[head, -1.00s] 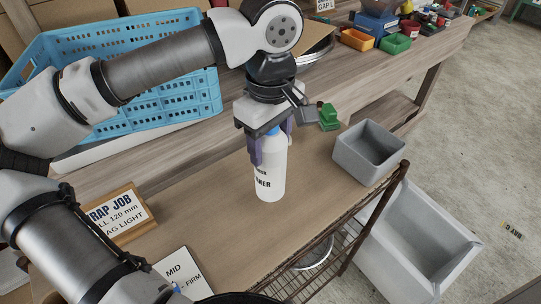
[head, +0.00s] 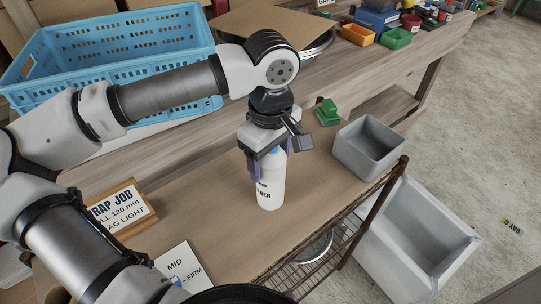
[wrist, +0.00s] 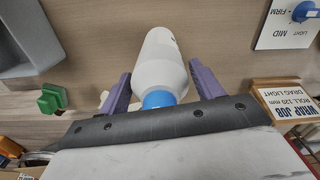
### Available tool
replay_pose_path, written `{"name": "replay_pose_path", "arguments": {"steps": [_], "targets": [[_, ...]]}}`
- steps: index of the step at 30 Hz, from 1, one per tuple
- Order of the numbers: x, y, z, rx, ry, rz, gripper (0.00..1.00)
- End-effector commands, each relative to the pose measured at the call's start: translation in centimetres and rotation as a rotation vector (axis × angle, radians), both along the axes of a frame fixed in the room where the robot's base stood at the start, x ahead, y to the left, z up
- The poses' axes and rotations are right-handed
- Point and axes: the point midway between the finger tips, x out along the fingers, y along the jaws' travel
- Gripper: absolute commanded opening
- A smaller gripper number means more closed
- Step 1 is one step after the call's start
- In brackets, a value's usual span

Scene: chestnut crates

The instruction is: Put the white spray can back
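A grey bin (head: 368,150) and a green object (head: 326,112) are on the bench to the right. A "WRAP JOB" sign (head: 120,210) and a "MID" card (head: 183,270) are at left. A blue crate (head: 110,60) stands behind. A larger grey tub (head: 420,245) is below right.

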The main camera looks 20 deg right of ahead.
Motion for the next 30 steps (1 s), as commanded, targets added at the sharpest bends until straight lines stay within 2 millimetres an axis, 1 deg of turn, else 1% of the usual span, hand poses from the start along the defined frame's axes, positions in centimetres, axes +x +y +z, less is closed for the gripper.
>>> {"name": "replay_pose_path", "arguments": {"steps": [1,2,3,11,15,17,24,27,30], "targets": [[0.0,0.0,0.0,0.000,0.000,0.000,0.72],[0.0,0.0,0.0,0.000,0.000,0.000,0.76],[0.0,0.0,0.0,0.000,0.000,0.000,0.77],[0.0,0.0,0.1,0.000,0.000,0.000,0.77],[0.1,0.0,0.8,0.000,-0.002,0.001,0.77],[0.1,0.0,1.7,0.000,-0.004,0.002,0.77],[0.1,0.0,7.0,-0.001,-0.004,0.001,0.77],[0.0,-0.1,9.0,-0.001,-0.003,0.000,0.77],[0.0,0.0,10.6,0.001,-0.002,0.001,0.77]]}}
